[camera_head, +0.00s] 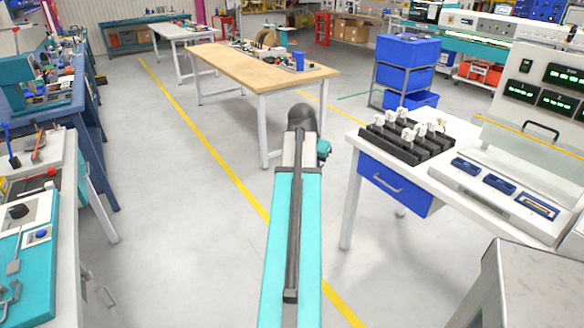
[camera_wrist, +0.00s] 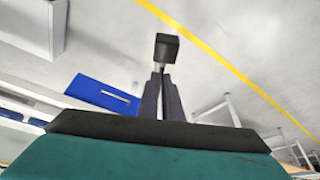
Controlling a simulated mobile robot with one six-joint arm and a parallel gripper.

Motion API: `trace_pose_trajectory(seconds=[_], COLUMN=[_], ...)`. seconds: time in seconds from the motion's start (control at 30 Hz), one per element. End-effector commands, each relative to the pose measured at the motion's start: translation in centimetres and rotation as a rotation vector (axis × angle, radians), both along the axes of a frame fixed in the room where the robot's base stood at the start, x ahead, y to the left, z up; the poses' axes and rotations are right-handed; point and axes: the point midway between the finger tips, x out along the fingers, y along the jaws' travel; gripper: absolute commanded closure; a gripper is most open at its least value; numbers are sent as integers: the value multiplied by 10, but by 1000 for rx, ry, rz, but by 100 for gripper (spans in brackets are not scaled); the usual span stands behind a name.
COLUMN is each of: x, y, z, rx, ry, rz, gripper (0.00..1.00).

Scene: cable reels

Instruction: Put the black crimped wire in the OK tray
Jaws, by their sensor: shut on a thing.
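My gripper (camera_wrist: 162,72) shows in the wrist view, its two dark fingers nearly together. It is shut on a black block-shaped piece (camera_wrist: 167,48) at the fingertips, seemingly the end of the black crimped wire; no length of wire can be made out. The piece is held in the air above the grey floor. In the head view my arm points away over the aisle, and its own links hide the gripper. I cannot pick out a tray marked OK in either view.
A white bench (camera_head: 355,150) at right bears black racks (camera_head: 400,152) with white connectors and a tester (camera_head: 540,90); a blue drawer (camera_head: 393,187) hangs under it. A wooden-topped table (camera_head: 240,68) stands ahead, blue bins (camera_head: 408,50) beyond. Free floor (camera_head: 180,200) lies left of my arm.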

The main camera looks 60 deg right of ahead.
Motion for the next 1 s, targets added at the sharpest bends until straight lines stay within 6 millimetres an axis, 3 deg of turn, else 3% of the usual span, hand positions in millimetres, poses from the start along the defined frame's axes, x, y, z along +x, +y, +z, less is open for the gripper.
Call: trace_pose_trajectory(seconds=[0.1, 0.5, 1.0], x=[40, 153, 268], y=[20, 96, 217], z=[3, 10, 19], rx=[2, 7, 9], ry=[-1, 0, 1], rz=[86, 356, 694], gripper=[100, 100, 100])
